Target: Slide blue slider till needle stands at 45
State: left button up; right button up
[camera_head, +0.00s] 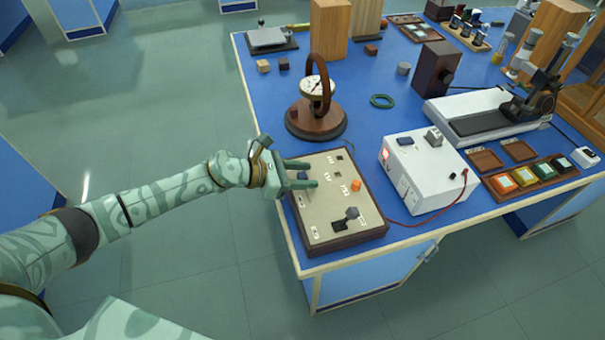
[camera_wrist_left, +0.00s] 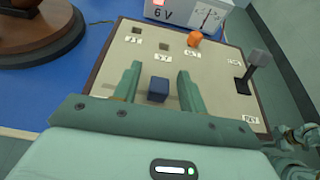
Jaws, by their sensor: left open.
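The control panel (camera_head: 324,215) is a beige plate in a dark wooden frame at the table's near edge. The blue slider (camera_wrist_left: 158,89) is a dark blue block on it; in the head view it shows small (camera_head: 303,175) between my fingers. My left gripper (camera_head: 313,174) is over the panel, open, with one finger on each side of the slider and a gap to both in the wrist view. A round dial (camera_head: 317,86) with a needle stands in a wooden ring on a round base behind the panel; its reading is too small to tell.
The panel also carries an orange knob (camera_head: 356,185) and a grey-topped lever (camera_head: 351,213). A white power box (camera_head: 425,172) with a red wire stands to the right.

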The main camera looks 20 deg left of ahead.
pick_arm(q)
grip_shut()
jog(key=shift+s+d, duration=0.25)
jog(key=shift+s, duration=0.15)
grip_release()
jog(key=v, duration=1.6)
jog(key=shift+a+p, duration=0.2)
jog(key=shift+p, duration=0.1)
